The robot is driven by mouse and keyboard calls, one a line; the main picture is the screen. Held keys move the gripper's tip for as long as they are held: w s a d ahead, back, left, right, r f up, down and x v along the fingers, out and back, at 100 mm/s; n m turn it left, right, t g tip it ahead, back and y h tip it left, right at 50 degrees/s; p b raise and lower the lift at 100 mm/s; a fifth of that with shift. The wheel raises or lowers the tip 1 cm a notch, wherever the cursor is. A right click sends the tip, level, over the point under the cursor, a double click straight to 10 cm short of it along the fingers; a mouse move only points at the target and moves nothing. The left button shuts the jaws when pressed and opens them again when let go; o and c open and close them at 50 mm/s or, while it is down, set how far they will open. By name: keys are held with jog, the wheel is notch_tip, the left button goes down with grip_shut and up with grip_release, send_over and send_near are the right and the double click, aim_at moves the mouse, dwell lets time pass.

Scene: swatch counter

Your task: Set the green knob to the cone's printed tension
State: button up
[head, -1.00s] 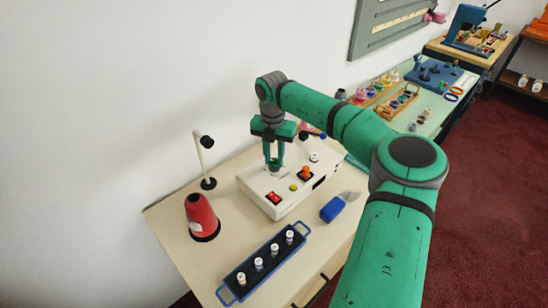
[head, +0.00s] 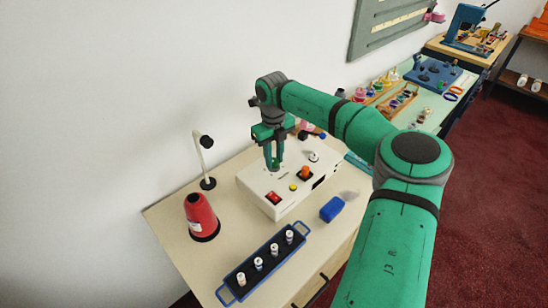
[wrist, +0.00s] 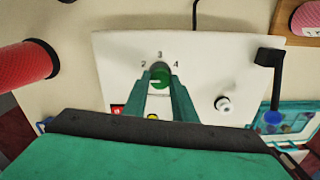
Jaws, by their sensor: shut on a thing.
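The green knob (wrist: 161,78) is on the white machine box (head: 252,185), with printed numbers 2, 3 and 4 visible around it in the wrist view. My gripper (wrist: 161,82) is shut on the knob, one finger on each side; it also shows in the head view (head: 274,164), pointing down onto the box top. A pale mark shows on the knob, but its exact setting is unclear. The red thread cone (head: 201,214) stands upright left of the box, with a white label too small to read. The cone also shows at the left of the wrist view (wrist: 25,63).
The box also carries a red switch (head: 273,197), an orange knob (head: 305,173), a yellow button (head: 293,188) and a white post (wrist: 224,104). A black-headed lamp (head: 205,160) stands behind the cone. A blue tray (head: 232,284) and blue block (head: 332,208) lie in front.

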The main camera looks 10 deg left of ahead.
aim_at(275, 161)
jog(key=n, duration=0.5)
jog(key=shift+d+n, duration=0.15)
jog(key=shift+n, duration=0.15)
jog(key=shift+w, duration=0.1)
dwell(0.3)
jog(key=o, duration=1)
jog(key=shift+o, duration=0.2)
jog(key=shift+r, duration=0.15)
notch_tip(275, 161, up, 11)
jog(key=shift+f, duration=0.2)
